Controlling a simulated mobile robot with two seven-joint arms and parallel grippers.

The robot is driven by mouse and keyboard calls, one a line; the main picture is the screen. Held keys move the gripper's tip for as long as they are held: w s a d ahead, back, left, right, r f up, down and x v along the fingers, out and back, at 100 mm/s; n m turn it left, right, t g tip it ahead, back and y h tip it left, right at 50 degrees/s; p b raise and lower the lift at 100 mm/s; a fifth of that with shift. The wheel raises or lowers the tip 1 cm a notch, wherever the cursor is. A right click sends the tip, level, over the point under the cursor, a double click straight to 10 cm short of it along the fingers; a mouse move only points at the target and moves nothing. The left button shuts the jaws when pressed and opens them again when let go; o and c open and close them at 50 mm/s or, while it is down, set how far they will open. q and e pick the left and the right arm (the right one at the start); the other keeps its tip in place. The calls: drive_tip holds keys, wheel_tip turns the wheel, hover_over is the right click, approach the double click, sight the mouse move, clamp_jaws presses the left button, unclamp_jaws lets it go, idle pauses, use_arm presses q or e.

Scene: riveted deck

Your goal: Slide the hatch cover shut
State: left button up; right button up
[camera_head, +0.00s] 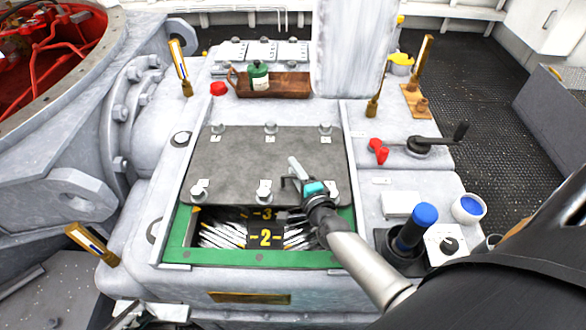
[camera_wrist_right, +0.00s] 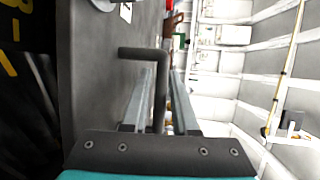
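The hatch cover (camera_head: 255,150) is a dark grey plate with several bolt-like knobs, lying between side rails. It covers the back of the opening; the front stays uncovered, showing yellow numbers on black (camera_head: 265,237) inside the green frame (camera_head: 262,258). My right gripper (camera_head: 295,177) is over the cover's front right part. In the right wrist view, a dark bent handle (camera_wrist_right: 145,54) stands on the grey plate and its bar runs between my two fingers (camera_wrist_right: 160,95). I cannot tell whether the fingers press on it. My left gripper is not clearly in view.
A wooden tray (camera_head: 290,86) with a green bottle (camera_head: 258,76) lies behind the cover. Brass-coloured posts (camera_head: 92,244) rise around the housing.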

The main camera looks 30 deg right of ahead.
drive_tip(key=shift+w+f, duration=0.1)
drive_tip(key=shift+w, duration=0.5)
drive_tip(key=shift+d, duration=0.1)
drive_tip(key=shift+c, duration=0.3)
clamp_jaws()
drive_tip(key=shift+w, duration=0.1)
idle(0.6)
